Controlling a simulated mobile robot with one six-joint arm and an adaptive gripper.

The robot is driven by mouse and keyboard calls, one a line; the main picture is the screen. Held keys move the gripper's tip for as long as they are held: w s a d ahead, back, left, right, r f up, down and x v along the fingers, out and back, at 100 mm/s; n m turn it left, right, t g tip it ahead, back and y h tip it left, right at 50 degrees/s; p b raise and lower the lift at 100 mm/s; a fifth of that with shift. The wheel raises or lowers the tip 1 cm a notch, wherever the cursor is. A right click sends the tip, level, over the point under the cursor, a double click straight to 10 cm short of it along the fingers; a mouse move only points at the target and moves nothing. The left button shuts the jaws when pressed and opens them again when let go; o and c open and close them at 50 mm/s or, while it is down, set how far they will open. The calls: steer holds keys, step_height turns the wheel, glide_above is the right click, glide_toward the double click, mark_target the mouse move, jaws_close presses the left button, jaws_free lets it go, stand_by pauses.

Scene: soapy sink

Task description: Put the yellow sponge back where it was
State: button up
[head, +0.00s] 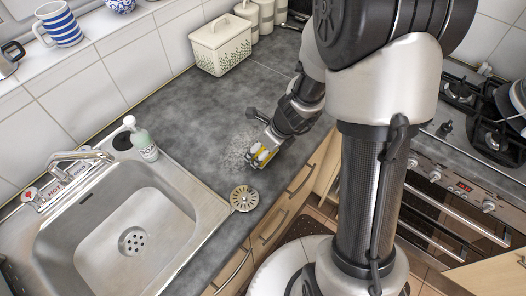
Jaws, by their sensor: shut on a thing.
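My gripper (258,155) is low over the dark grey worktop, right of the sink. It is shut on the yellow sponge (263,154), of which a small yellow and white part shows between the fingers. The rest of the sponge is hidden by the fingers. I cannot tell whether the sponge touches the worktop. Pale specks (240,141) lie on the worktop around the gripper.
A round slotted metal disc (244,198) lies near the worktop's front edge. A soap bottle (144,146) stands behind the sink (176,217), near the tap (82,158). A cream bread bin (220,44) and canisters stand at the back. The worktop between is clear.

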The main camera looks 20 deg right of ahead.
steer(key=shift+r, duration=0.15)
steer(key=o, duration=0.5)
steer(key=shift+f, duration=0.25)
steer(key=o, duration=0.4)
steer(key=shift+o, duration=0.2)
steer(key=shift+r, duration=0.1)
